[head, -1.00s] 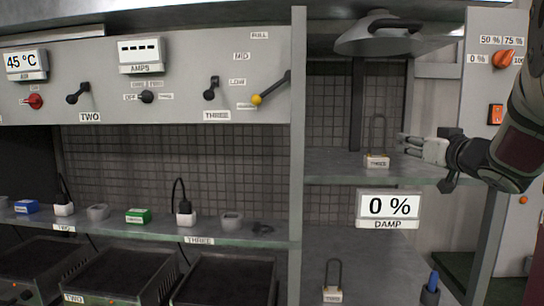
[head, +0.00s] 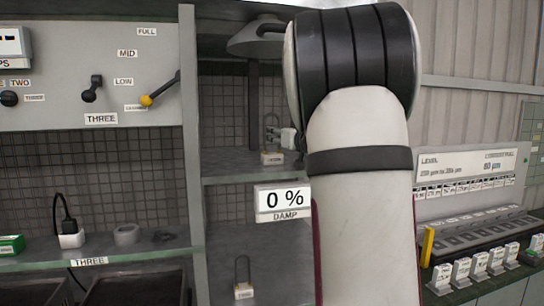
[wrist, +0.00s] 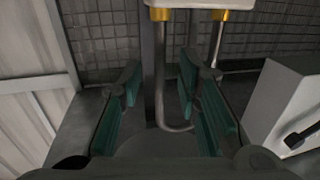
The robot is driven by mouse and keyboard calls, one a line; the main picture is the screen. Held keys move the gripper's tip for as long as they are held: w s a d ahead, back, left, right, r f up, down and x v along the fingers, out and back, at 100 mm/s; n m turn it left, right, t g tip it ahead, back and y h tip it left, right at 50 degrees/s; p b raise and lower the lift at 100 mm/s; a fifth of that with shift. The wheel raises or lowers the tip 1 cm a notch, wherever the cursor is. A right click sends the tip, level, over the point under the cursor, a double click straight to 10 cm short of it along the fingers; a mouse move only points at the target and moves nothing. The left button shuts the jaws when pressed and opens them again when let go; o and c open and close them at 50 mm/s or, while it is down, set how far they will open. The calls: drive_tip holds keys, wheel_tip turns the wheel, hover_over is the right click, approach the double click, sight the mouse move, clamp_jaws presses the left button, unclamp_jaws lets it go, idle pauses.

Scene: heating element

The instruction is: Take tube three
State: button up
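Tube three is a thin U-shaped loop on a small white labelled block (head: 272,158), standing upright on the upper shelf right of the panel. In the wrist view its metal loop (wrist: 158,75) hangs upside down from the white block, with brass collars at both ends. My gripper (wrist: 163,100) is open, its green-padded fingers apart on either side of the loop's lower bend. I cannot tell whether either finger touches it. In the head view my arm hides most of the gripper; only a pale part shows just right of the tube.
A similar tube (head: 243,291) stands on the lower level. A lamp-like hood (head: 258,36) hangs above. At right is a bench rack (head: 470,235) with several white labelled blocks. A grey box (wrist: 285,110) stands right in the wrist view.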

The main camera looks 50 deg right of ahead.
drive_tip(key=shift+c, duration=0.3)
clamp_jaws()
drive_tip(key=shift+r, duration=0.1)
